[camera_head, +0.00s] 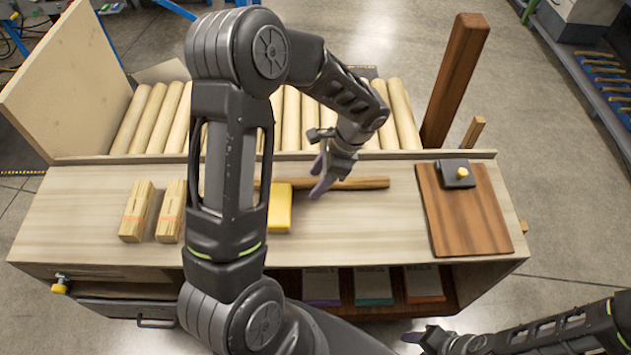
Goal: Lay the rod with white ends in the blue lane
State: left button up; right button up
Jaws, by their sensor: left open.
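No rod with white ends can be made out. A brown rod (360,183) lies on the bench (340,230), partly hidden behind my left arm and gripper; its left end cannot be seen. My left gripper (322,180) is open just at this rod; I cannot tell if it touches. Several pale thick rods (291,117) lie side by side at the back. Below the bench front are lanes with purple (320,301), teal (373,301) and red-orange (425,298) ends; no clearly blue lane shows. My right gripper (418,338) is low at the front right, away from the bench.
A yellow block (281,208) sits close in front of the brown rod. A brown board (465,215) with a dark clamp-like piece (455,174) lies right. A tall brown post (455,80) stands behind. The bench between block and board is clear.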

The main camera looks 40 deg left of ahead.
pick_arm(q)
jog(key=shift+c, duration=0.2)
grip_shut()
dwell(0.5)
